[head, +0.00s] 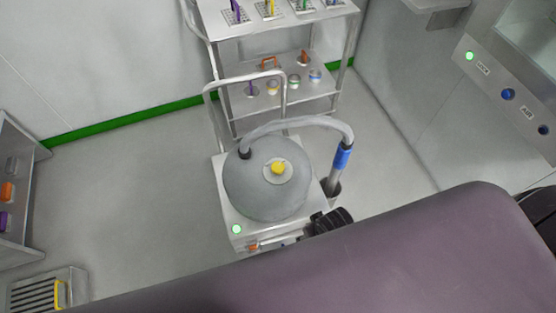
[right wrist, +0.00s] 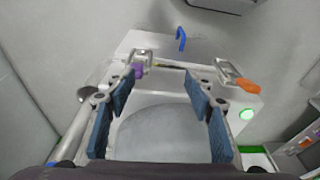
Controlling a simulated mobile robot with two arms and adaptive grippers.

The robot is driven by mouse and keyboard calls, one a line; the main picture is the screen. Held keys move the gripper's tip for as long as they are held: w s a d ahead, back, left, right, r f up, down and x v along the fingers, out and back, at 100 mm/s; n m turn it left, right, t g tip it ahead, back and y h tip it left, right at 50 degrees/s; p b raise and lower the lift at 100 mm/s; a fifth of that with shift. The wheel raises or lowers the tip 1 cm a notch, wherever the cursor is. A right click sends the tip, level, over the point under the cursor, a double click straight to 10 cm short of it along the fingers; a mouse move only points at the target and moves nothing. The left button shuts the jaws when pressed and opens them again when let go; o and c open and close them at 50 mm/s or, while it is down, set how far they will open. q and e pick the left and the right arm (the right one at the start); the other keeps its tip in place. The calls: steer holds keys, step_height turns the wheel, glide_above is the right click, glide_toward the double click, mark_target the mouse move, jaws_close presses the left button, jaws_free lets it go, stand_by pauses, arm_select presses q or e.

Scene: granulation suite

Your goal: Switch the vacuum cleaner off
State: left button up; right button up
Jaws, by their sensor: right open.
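The vacuum cleaner (head: 262,195) has a grey domed lid with a yellow knob (head: 278,168) and stands on a pale base. On the base's near edge, a green lamp (head: 236,229) is lit beside an orange part (head: 253,247). My arm hides some of that front edge in the head view. In the right wrist view my right gripper (right wrist: 159,86) is open and empty, its blue pads framing the lid (right wrist: 165,135). The orange part (right wrist: 248,85) on a metal bracket and the lit lamp (right wrist: 247,114) lie right of the fingers; a purple part (right wrist: 138,70) shows between them.
A grey hose (head: 300,120) arches from the lid to a blue-cuffed pipe (head: 342,158). A steel shelf cart (head: 235,125) stands behind. A wall panel (head: 508,95) with a green lamp is at right. Floor (head: 150,180) is clear on the left.

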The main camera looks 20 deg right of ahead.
mark_target(278, 166)
steer(key=w+a+r+m, duration=0.1)
steer(key=w+r+m, duration=0.1)
steer(key=w+r, duration=0.2)
steer(key=w+a+r+m+g+p, duration=0.1)
steer(key=w+a+r+m, duration=0.1)
steer(key=w+r, duration=0.3)
steer(key=w+a+r+m+p, duration=0.1)
steer(key=w+r+m, duration=0.3)
steer(key=w, duration=0.4)
steer(key=shift+a+r+g, duration=0.15)
steer(key=shift+a+g, duration=0.1)
steer(key=shift+g, duration=0.05)
steer(key=w+r+m, duration=0.1)
steer(key=w+r, duration=0.1)
steer(key=w+r+m, duration=0.2)
steer(key=shift+w+g, duration=0.3)
steer(key=shift+w, duration=0.1)
steer(key=shift+w+d+r+m, duration=0.1)
steer(key=shift+w+r+m, duration=0.1)
steer(key=shift+m, duration=0.2)
arm_select(q)
steer(key=r, duration=0.2)
steer(key=shift+w+r, duration=0.3)
arm_select(e)
step_height(278, 166, down, 7)
steer(key=shift+w+f, duration=0.1)
steer(key=shift+f, duration=0.1)
steer(key=shift+c, duration=0.5)
steer(key=c, duration=1.1)
steer(key=shift+o, duration=0.2)
